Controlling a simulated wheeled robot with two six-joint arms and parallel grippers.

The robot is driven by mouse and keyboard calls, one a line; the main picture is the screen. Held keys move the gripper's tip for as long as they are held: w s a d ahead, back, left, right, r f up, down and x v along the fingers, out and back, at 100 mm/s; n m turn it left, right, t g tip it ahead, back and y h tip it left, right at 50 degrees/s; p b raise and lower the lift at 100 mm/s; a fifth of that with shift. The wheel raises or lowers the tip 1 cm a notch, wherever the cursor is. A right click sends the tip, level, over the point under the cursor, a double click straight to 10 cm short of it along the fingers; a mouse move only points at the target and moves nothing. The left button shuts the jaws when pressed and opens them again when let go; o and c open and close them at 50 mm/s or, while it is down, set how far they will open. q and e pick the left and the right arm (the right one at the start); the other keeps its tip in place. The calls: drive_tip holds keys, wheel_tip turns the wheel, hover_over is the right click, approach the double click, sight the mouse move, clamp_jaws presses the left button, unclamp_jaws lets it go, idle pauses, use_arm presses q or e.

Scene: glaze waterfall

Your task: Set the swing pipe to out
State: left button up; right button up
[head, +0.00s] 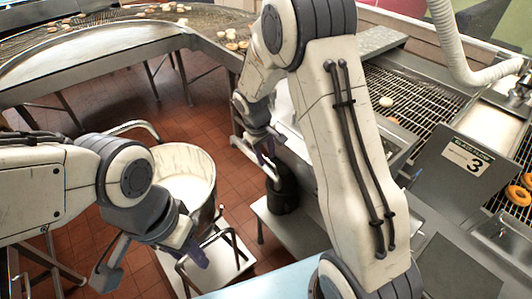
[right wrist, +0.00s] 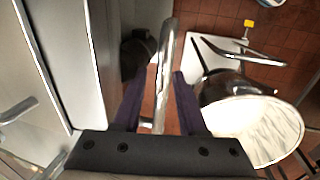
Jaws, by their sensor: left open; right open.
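A shiny metal pipe (right wrist: 163,75), which looks like the swing pipe, runs between the two purple fingers of my right gripper (right wrist: 160,92) in the right wrist view. The fingers are open on either side of it, and I cannot tell whether they touch it. In the head view my right gripper (head: 264,146) hangs beside the machine's side, and the pipe there is largely hidden by my arm. My left gripper (head: 185,248) is open and empty, in front of the white-filled pot (head: 183,163). That pot also shows in the right wrist view (right wrist: 265,118).
A black container (head: 284,192) stands on a low metal shelf right of the pot. A curved conveyor (head: 95,45) with doughnuts crosses the back left. A wire conveyor (head: 405,98) and a panel marked 3 (head: 463,160) are at right. Red tiled floor lies between.

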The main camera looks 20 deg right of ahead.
drive_tip(key=shift+f, duration=0.1)
clamp_jaws()
idle(1.4)
